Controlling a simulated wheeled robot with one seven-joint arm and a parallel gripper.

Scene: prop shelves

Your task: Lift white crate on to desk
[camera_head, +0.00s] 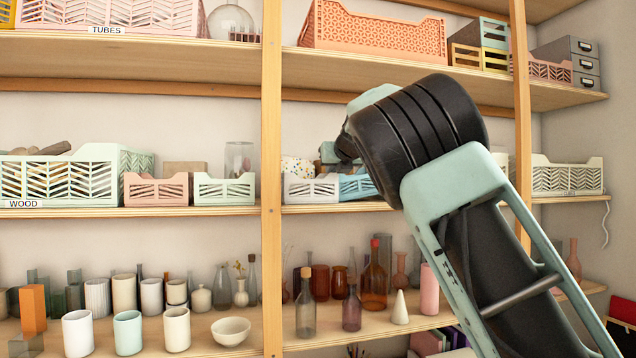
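A small white crate (311,190) stands on the middle shelf, just right of the wooden upright, with a speckled item showing above its rim. A pale mint-white crate (224,190) stands left of the upright, and a larger cream-white crate (566,179) stands at the far right of the same shelf. Which one the task means, I cannot tell. My arm reaches up from the lower right. A dark and teal part that looks like my gripper (338,152) shows above the small white and blue crates. Its fingers are hidden or too small to read. No desk is in view.
A blue crate (357,186) sits close against the small white crate's right side. A pink crate (156,190) and a large mint crate (80,175) are further left. Glass bottles (375,280) crowd the shelf below. Wooden uprights (271,150) divide the shelves.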

